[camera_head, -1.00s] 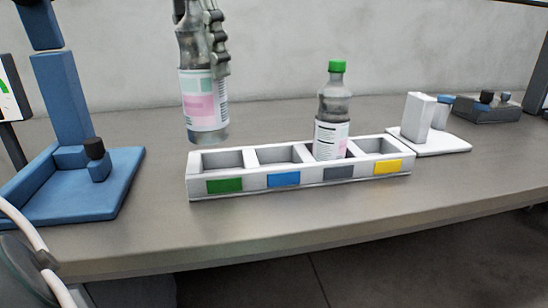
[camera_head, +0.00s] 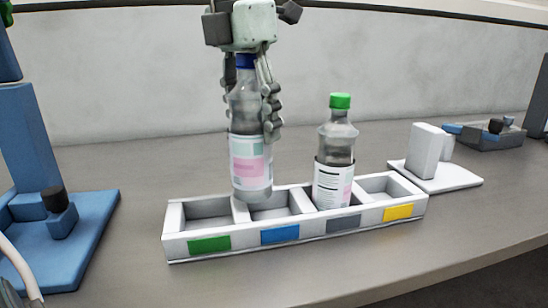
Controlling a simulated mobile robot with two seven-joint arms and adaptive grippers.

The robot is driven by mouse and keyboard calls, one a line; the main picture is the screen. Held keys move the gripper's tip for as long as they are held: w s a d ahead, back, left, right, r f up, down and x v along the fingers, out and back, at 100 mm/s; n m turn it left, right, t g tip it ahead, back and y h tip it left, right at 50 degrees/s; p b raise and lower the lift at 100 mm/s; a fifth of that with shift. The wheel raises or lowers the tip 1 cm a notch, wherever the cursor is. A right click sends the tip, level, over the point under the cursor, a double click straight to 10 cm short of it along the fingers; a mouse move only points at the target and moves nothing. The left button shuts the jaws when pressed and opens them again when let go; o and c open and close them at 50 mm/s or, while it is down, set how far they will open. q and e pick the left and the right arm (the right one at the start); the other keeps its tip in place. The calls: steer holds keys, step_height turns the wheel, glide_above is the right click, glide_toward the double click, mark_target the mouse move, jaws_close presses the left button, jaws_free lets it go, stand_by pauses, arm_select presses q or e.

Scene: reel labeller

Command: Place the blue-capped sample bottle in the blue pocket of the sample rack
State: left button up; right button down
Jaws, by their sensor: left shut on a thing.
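The blue-capped sample bottle (camera_head: 249,165) hangs upright in my left gripper (camera_head: 256,95), which is shut around its upper part just below the blue cap. The bottle is clear with a white, green and pink label. The white sample rack (camera_head: 190,246) stands on the bench with pockets marked green, blue, grey and yellow. The bottle's base shows over the blue-marked pocket (camera_head: 280,234), near the divider with the green-marked pocket; whether it is below the rim I cannot tell. A green-capped bottle (camera_head: 337,150) stands in the grey-marked pocket. My right gripper is not in view.
A blue stand (camera_head: 85,245) with a dark knob is at the left. A white block on a white plate (camera_head: 455,178) and a grey-blue device (camera_head: 490,135) are at the back right. The green and yellow pockets are empty.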

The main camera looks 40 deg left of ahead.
arm_select(q)
steer(key=shift+w+d+f, duration=0.35)
steer(key=shift+d, duration=0.2)
steer(key=shift+w+d+f, duration=0.35)
steer(key=shift+d, duration=0.15)
steer(key=f, duration=0.4)
steer(key=shift+w+d+f, duration=0.2)
steer(key=shift+d, duration=0.05)
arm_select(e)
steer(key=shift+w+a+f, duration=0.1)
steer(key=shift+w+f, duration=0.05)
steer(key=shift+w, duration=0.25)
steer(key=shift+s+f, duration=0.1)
arm_select(q)
steer(key=o, duration=1.2)
steer(key=shift+f, duration=0.15)
steer(key=o, duration=0.4)
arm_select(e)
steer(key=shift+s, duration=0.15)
arm_select(q)
steer(key=shift+o, duration=0.2)
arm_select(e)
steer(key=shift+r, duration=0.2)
